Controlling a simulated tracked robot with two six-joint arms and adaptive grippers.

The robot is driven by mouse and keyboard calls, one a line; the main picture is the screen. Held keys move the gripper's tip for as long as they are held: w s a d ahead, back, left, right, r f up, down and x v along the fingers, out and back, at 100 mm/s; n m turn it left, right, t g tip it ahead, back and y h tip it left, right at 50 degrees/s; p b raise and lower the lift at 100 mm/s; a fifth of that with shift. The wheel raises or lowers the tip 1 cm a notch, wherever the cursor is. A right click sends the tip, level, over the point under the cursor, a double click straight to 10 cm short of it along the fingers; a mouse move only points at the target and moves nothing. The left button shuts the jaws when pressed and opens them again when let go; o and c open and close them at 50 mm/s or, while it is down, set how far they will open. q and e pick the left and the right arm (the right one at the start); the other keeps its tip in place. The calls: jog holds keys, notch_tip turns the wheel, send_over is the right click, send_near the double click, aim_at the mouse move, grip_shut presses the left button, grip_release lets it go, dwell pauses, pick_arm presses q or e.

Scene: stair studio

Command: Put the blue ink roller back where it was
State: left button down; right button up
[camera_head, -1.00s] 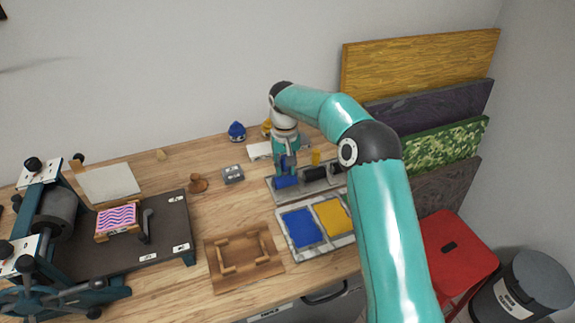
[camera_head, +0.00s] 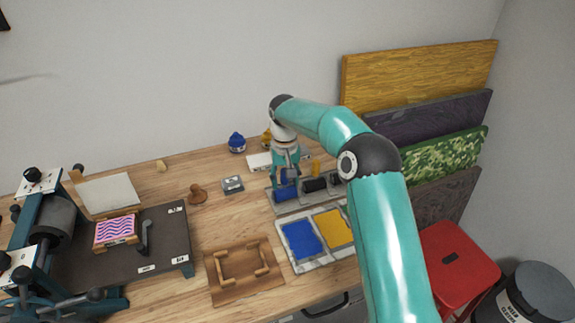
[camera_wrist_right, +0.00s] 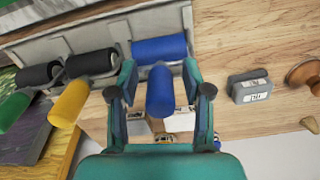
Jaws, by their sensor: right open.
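The blue ink roller (camera_head: 285,192) lies in the grey roller rack (camera_head: 288,208) on the bench. In the right wrist view its blue drum (camera_wrist_right: 160,48) rests at the rack, and its blue handle (camera_wrist_right: 160,92) sticks out toward my palm. My right gripper (camera_head: 285,178) is over that end of the rack. In the right wrist view the right gripper (camera_wrist_right: 160,78) is open, with one finger on each side of the handle and gaps visible. My left gripper is not in view.
Black-drum rollers (camera_wrist_right: 90,63) lie beside it, one with a yellow handle (camera_wrist_right: 70,103). The ink tray (camera_head: 325,257) with blue and yellow ink is in front.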

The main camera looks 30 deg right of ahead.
notch_tip(320, 180, up, 13)
jog(key=shift+f+p, duration=0.2)
jog(key=shift+p, duration=0.25)
jog(key=shift+f, duration=0.1)
